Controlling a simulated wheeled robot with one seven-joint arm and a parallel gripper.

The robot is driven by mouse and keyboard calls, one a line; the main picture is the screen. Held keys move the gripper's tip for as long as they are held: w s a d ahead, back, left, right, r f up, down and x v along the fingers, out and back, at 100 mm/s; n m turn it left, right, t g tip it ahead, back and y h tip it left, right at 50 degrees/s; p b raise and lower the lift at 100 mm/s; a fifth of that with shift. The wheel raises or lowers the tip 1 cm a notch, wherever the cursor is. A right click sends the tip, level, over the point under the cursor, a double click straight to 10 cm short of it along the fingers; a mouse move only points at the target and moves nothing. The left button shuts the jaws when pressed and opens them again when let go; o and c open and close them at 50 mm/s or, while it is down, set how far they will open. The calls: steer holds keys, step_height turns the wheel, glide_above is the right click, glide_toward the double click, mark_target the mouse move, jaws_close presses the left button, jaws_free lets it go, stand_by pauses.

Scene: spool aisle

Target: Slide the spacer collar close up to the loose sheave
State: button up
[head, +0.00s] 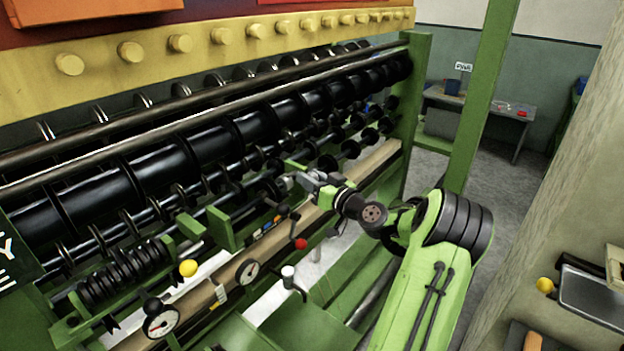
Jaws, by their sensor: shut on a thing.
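My gripper (294,181) is at the end of my green arm, at the front shaft of the green machine. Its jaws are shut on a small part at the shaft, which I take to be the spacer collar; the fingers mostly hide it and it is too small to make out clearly. A dark grooved wheel (271,191) sits on the shaft just left of the gripper and may be the loose sheave. I cannot tell whether the collar touches it or a gap remains.
More dark wheels (327,163) line the shafts. Below the gripper are a red knob (301,244), a yellow knob (188,268), dial gauges (247,271) and a tan rail (375,165). A green post (480,95) stands right. A shelf with a tray (592,292) is at far right.

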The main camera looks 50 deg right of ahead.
steer(key=shift+s+a+f+b, duration=0.1)
steer(key=shift+s+a+b, duration=0.05)
steer(key=shift+a+b, duration=1.4)
jaws_close()
steer(key=o, duration=1.1)
jaws_free()
steer(key=shift+c, duration=0.2)
steer(key=s+a+b, duration=0.1)
steer(key=s+b, duration=0.1)
steer(key=s, duration=1.3)
steer(key=shift+s+a, duration=0.35)
steer(key=shift+a, duration=0.05)
